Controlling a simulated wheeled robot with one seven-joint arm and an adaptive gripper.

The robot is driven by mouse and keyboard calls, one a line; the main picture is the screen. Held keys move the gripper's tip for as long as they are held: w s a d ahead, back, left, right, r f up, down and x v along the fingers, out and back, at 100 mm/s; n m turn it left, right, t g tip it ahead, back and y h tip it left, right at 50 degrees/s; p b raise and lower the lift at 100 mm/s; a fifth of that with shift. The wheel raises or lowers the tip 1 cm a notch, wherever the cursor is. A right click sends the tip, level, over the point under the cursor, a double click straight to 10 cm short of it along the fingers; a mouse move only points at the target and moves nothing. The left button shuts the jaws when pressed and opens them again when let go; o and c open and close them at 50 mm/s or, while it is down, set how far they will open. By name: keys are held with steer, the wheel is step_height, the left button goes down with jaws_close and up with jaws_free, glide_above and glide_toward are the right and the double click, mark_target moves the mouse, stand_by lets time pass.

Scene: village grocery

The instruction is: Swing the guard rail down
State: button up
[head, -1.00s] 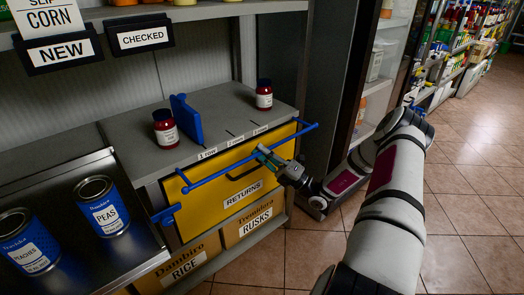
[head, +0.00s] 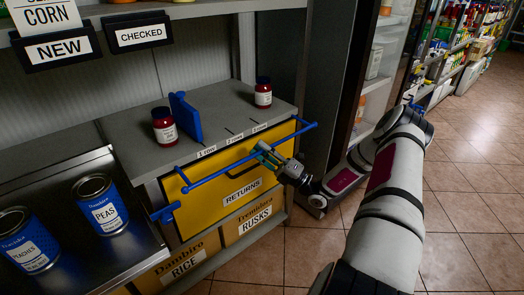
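The guard rail (head: 222,169) is a blue bar across the upper front of the yellow drawer (head: 195,212) marked RETURNS, just below the shelf top's front edge. Its left end is near a blue bracket (head: 165,212); its right end sticks out past the drawer's right side. My gripper (head: 264,153) is at the rail, right of its middle, coming in from the front right. Its fingers overlap the bar in the picture. They are small here, and I cannot tell whether they are closed on it.
Two red jars (head: 164,127) (head: 263,92) and an upright blue divider (head: 186,118) stand on the grey shelf top (head: 225,98). Blue cans (head: 100,204) stand on a tray at left. Boxes of rice and rusks (head: 248,230) sit below the drawer. The tiled floor at right is clear.

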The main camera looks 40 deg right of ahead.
steer(key=v, duration=1.2)
steer(key=shift+a, duration=0.1)
